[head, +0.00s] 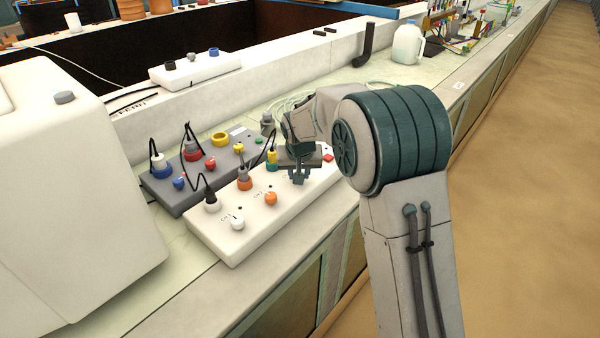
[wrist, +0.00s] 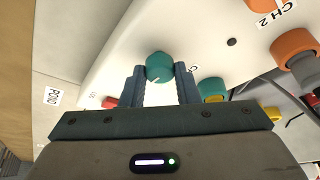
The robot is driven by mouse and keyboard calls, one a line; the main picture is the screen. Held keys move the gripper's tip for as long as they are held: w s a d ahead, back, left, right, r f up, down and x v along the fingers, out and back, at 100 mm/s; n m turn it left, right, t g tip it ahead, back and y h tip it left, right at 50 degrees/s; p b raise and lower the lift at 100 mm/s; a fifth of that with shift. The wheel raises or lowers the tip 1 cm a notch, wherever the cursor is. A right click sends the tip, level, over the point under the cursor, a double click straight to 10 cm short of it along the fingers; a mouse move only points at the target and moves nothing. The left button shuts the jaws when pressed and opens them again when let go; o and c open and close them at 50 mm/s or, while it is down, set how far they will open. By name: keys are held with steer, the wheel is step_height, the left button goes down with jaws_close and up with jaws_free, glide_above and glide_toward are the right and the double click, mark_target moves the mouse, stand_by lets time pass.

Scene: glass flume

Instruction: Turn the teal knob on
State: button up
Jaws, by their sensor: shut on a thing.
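The teal knob (wrist: 160,66) sits on a white control panel (wrist: 120,40). In the wrist view it lies between the two fingertips of my gripper (wrist: 160,75), which is shut on it. A pale pointer line shows on the knob's face. In the head view my gripper (head: 299,180) is over the right part of the white panel (head: 215,240), and the knob is hidden behind it.
An orange knob (head: 271,198) and a white knob (head: 237,223) stand on the same panel, with cabled plugs behind them. A red button (head: 328,157) is just right of my gripper. A grey panel (head: 165,190) lies behind. A white case (head: 70,200) stands at left.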

steer(key=shift+s+f, duration=0.1)
steer(key=o, duration=1)
steer(key=shift+r, duration=0.2)
steer(key=shift+r, duration=0.3)
steer(key=v, duration=1.3)
steer(key=shift+s+p, duration=0.15)
steer(key=shift+p, duration=0.15)
